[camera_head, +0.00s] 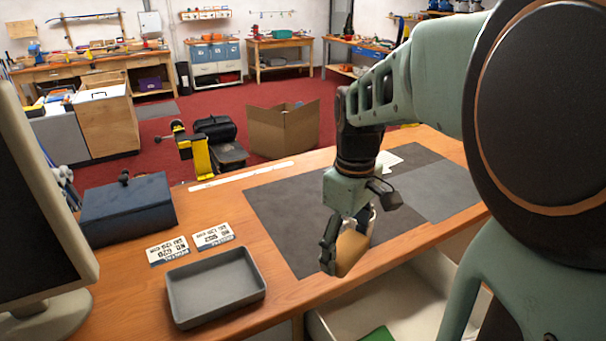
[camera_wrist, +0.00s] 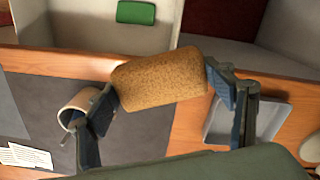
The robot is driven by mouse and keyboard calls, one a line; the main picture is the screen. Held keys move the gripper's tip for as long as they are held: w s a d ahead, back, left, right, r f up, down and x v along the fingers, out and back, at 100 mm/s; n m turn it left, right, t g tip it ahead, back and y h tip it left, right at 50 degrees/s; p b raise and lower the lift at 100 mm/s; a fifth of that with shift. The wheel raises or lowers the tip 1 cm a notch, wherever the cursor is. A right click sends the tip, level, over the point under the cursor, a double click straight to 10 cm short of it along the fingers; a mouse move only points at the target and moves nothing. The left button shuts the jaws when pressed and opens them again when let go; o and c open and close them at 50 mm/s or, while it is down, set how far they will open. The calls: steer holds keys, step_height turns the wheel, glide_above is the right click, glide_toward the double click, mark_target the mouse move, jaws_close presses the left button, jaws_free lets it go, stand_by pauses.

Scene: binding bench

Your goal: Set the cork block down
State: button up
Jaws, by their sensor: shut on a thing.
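The tan, speckled cork block (camera_wrist: 160,82) is held between the two fingers of my gripper (camera_wrist: 164,88). In the head view the block (camera_head: 351,250) shows partly behind the fingers of my gripper (camera_head: 348,243). It is held slightly tilted near the bench's front edge, by the dark grey mat (camera_head: 290,215). I cannot tell its exact height or whether it touches the bench.
A grey tray (camera_head: 215,288) lies front left, with two printed cards (camera_head: 212,236) and a blue box (camera_head: 128,210) behind it. A pale cup (camera_wrist: 74,104) is beside my left finger in the wrist view. An open drawer (camera_head: 385,300) holds a green item (camera_wrist: 136,12).

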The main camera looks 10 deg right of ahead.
steer(key=w+a+f+p, duration=0.2)
steer(key=w+f, duration=0.2)
steer(key=w, duration=0.5)
glide_above(314, 256)
steer(key=s, duration=0.1)
step_height(314, 256, down, 4)
steer(key=shift+f, duration=0.25)
steer(key=shift+w+f+p, duration=0.3)
steer(key=shift+w+f, duration=0.1)
steer(key=shift+f, duration=0.15)
steer(key=shift+w+f, duration=0.1)
steer(key=shift+f, duration=1.5)
steer(key=shift+f, duration=0.2)
steer(key=o, duration=1)
steer(key=shift+o, duration=0.6)
steer(key=shift+r, duration=0.1)
